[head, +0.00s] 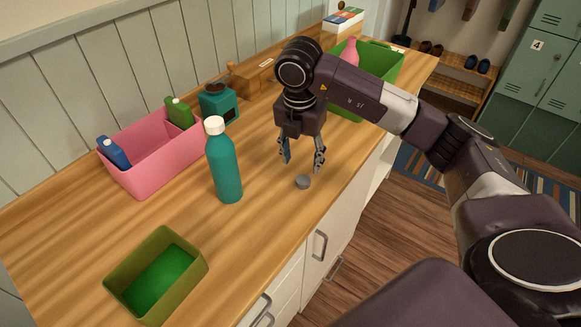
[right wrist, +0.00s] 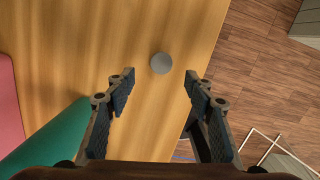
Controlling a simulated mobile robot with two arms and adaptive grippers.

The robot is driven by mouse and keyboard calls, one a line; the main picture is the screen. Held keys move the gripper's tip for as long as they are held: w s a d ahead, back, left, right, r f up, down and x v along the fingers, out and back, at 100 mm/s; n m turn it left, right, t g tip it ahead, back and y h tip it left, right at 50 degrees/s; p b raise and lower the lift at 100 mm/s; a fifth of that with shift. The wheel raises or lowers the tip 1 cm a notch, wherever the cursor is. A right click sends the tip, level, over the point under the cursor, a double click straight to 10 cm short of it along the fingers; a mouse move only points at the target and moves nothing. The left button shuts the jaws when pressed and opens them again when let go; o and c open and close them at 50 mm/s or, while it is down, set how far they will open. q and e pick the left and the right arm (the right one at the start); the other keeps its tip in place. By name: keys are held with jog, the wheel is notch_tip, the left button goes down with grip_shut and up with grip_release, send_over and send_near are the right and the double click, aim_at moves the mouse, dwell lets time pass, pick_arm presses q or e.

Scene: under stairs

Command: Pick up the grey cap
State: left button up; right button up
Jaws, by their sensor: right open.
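The grey cap (head: 303,181) is a small round disc lying on the wooden counter near its front edge. My right gripper (head: 302,168) points down just above and behind the cap, open and empty. In the right wrist view the cap (right wrist: 161,63) lies beyond the fingertips, roughly centred between the two fingers of the right gripper (right wrist: 160,82). The cap is apart from both fingers. My left gripper is not in view.
A teal bottle (head: 224,165) with a white cap stands left of the gripper. A pink bin (head: 150,170), a green tray (head: 125,285) and a green bin (head: 385,62) stand on the counter (head: 255,225). A teal grinder (head: 218,103) is behind. The counter around the grey cap is clear.

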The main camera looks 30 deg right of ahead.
aim_at(303, 179)
jog(key=shift+d+f, duration=0.15)
jog(key=shift+s+d+f+p, duration=0.1)
jog(key=shift+s+f+p, duration=0.2)
jog(key=shift+f, duration=0.2)
jog(key=shift+s+f+p, duration=0.2)
jog(key=shift+f+p, duration=0.1)
jog(key=shift+f, duration=0.2)
jog(key=f, duration=0.1)
jog(key=f+p, duration=0.1)
jog(key=shift+w+d+f+p, duration=0.1)
jog(key=shift+w+f+p, duration=0.2)
jog(key=shift+w, duration=0.1)
jog(key=shift+w+d+f, duration=0.1)
jog(key=shift+w+f, duration=0.1)
jog(key=shift+f, duration=0.9)
jog(key=c, duration=0.8)
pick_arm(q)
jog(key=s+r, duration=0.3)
pick_arm(e)
jog(key=shift+c, duration=0.6)
